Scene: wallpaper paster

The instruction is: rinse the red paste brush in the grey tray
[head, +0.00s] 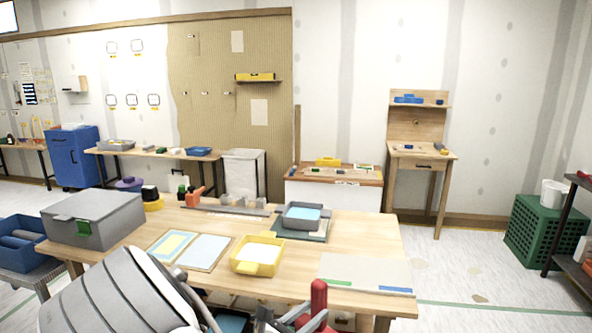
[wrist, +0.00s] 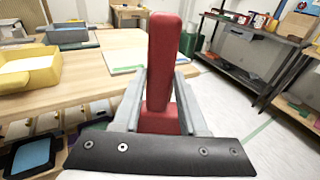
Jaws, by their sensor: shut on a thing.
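The red paste brush (head: 318,296) stands upright in my gripper (head: 312,322) at the front edge of the table, low in the head view. In the wrist view my gripper (wrist: 161,85) is shut on the red brush (wrist: 164,50), its fingers on either side. The bristles cannot be made out. The grey tray (head: 302,224), with light blue inside, sits on a dark mat towards the back middle of the table, beyond and apart from the brush. A grey tray also shows at the upper left of the wrist view (wrist: 66,35).
A yellow tray (head: 257,267) with white contents stands left of the brush. A pale board (head: 365,272) with green and blue strips lies on the table's front right. Flat sheets (head: 203,252) and a grey box (head: 95,222) are left. Bare wood lies right of the grey tray.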

